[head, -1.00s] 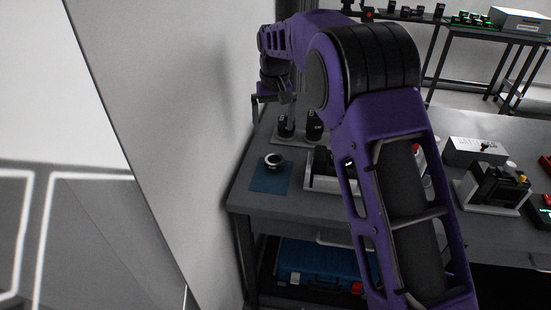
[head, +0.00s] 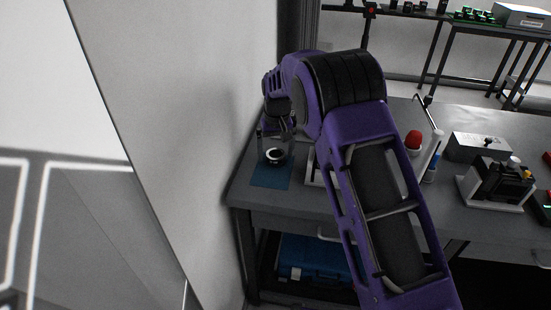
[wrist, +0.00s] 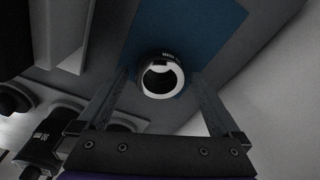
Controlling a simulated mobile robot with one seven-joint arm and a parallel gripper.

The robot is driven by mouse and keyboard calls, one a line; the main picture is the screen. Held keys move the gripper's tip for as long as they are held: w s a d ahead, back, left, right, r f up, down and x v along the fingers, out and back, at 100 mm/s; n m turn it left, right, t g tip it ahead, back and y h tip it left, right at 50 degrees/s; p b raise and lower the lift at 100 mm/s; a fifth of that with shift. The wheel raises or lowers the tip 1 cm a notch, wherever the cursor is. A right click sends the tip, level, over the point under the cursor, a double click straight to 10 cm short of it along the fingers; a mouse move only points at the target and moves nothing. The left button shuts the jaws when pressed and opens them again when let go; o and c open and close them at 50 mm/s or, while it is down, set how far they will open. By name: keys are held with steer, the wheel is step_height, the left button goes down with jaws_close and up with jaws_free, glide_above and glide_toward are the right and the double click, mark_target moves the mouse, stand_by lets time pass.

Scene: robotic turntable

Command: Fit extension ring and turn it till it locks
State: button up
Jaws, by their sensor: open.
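A black ring with a bright silver rim (head: 276,154) sits on a blue mat (head: 268,178) at the left end of the workbench. In the wrist view the same ring (wrist: 179,82) shows its open bore and white lettering on its dark side, with the blue mat (wrist: 228,18) around its far side. My gripper (head: 275,146) is over the mat, its two fingers apart on either side of the ring. In the wrist view my gripper (wrist: 160,80) is open, with the ring between and just beyond the fingertips. I cannot tell whether the fingers touch it.
Black cylindrical lens-like parts (wrist: 40,150) lie at lower left in the wrist view, near a pale tray (wrist: 75,45). A wall (head: 190,90) rises close to the bench's left edge. A red-topped bottle (head: 413,142) and a grey box (head: 478,147) stand to the right.

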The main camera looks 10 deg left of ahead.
steer(key=shift+r, duration=0.1)
steer(key=c, duration=1.4)
